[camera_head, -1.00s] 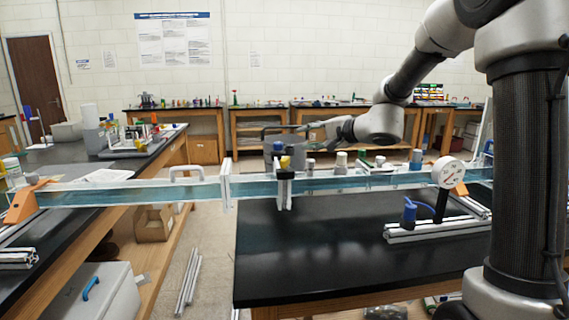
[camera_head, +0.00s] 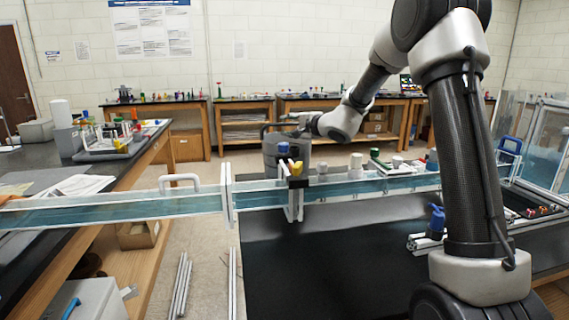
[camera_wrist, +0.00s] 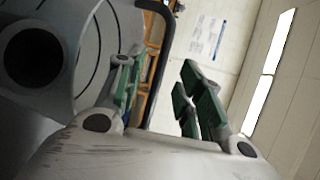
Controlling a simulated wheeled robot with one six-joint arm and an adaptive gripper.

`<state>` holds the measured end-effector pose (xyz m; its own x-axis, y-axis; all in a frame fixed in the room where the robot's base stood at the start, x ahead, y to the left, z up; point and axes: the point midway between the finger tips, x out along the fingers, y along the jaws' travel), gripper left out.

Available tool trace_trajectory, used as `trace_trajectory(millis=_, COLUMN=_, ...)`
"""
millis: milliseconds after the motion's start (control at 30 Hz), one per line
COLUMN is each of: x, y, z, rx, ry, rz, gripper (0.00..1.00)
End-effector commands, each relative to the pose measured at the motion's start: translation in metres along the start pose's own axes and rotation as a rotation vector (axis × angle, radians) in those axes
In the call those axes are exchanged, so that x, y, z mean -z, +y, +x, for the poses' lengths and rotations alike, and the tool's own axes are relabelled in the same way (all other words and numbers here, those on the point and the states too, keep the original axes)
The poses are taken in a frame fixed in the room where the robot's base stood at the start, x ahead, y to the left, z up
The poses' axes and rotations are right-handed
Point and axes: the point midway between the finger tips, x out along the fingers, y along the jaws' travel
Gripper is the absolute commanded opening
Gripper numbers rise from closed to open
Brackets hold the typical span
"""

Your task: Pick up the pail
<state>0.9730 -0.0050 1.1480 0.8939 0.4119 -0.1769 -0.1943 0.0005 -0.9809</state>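The pail (camera_head: 270,158) is a grey round bucket on the far side of the glass-walled channel, partly hidden by the channel and small bottles. A dark handle shows at its upper left. My gripper (camera_head: 290,118) is at the pail's top, small in the head view. In the wrist view my gripper (camera_wrist: 158,92) has its green-padded fingers apart. A dark bar (camera_wrist: 160,50), which looks like the pail's handle, shows between the fingers; I cannot tell whether it touches them. A grey curved wall (camera_wrist: 95,40), likely the pail, fills the upper left.
The long glass channel (camera_head: 120,208) crosses in front of me, with bottles and a yellow item (camera_head: 289,165) along it. A black table (camera_head: 330,270) lies below, right of centre. A left bench (camera_head: 110,175) carries a tray.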

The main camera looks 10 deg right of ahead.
Motion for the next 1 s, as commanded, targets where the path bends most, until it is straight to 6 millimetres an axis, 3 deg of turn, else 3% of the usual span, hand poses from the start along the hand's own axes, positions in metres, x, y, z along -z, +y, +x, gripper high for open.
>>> trace_trajectory(millis=333, x=0.005, y=-0.001, z=0.05, rx=-0.001, ry=-0.002, rz=0.0, gripper=0.37)
trace_trajectory(millis=633, x=0.005, y=-0.002, z=0.055, rx=-0.001, ry=0.0, rz=0.0, gripper=0.37)
trace_trajectory(millis=833, x=0.005, y=-0.002, z=0.055, rx=-0.001, ry=0.0, rz=0.0, gripper=0.01)
trace_trajectory(millis=1000, x=0.005, y=-0.002, z=0.055, rx=-0.001, ry=0.0, rz=0.0, gripper=0.0)
